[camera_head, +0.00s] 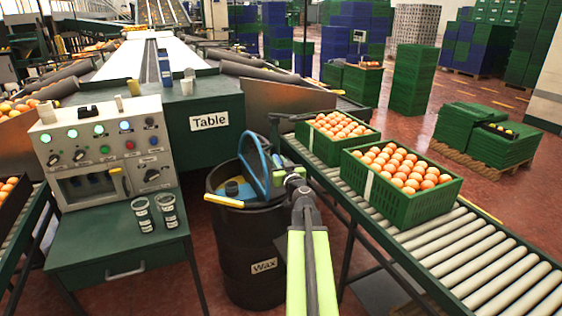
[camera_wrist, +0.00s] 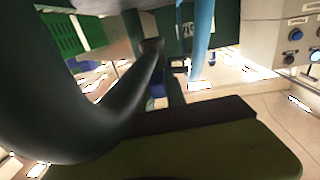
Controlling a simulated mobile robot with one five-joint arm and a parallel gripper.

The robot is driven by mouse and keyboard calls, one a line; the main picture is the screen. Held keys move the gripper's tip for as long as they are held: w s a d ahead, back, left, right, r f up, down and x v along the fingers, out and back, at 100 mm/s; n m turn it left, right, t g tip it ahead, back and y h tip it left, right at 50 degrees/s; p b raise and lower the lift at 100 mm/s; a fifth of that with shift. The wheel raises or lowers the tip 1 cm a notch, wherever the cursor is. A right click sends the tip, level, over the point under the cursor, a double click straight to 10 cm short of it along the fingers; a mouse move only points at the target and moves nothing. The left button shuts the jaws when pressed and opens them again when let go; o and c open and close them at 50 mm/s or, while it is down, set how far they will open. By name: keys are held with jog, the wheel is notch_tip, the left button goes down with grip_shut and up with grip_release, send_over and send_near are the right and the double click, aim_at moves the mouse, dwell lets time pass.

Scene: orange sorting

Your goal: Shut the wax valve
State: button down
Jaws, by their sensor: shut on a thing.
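The black wax barrel (camera_head: 240,262), labelled "Wax", stands on the floor between the table and the roller conveyor. A blue hoop (camera_head: 250,172) rises tilted from its mouth, and a yellow bar (camera_head: 223,201) lies across its rim. My gripper (camera_head: 291,176) is at the right of the barrel's mouth, close to the hoop's right edge. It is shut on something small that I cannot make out. I cannot pick out the wax valve for certain. In the wrist view a dark curved shape fills the left, and a blue strip (camera_wrist: 203,40) hangs beyond it.
A control panel (camera_head: 105,150) with lit buttons stands at the left, two cups (camera_head: 155,212) on the green stand before it. The green table (camera_head: 205,105) is behind the barrel. Green crates of oranges (camera_head: 400,205) sit on the roller conveyor (camera_head: 470,245) at the right, close to my arm.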

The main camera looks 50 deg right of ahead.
jog(key=m+g+h, duration=0.1)
jog(key=h, duration=0.1)
jog(key=m+g+h, duration=0.4)
jog(key=shift+w+a, duration=0.25)
jog(key=shift+a, duration=0.1)
jog(key=shift+m+g+h, duration=0.6)
jog(key=shift+m+g, duration=0.1)
jog(key=shift+g, duration=0.2)
jog(key=c, duration=1.4)
grip_release()
jog(key=shift+s+d, duration=0.1)
jog(key=shift+o, duration=0.2)
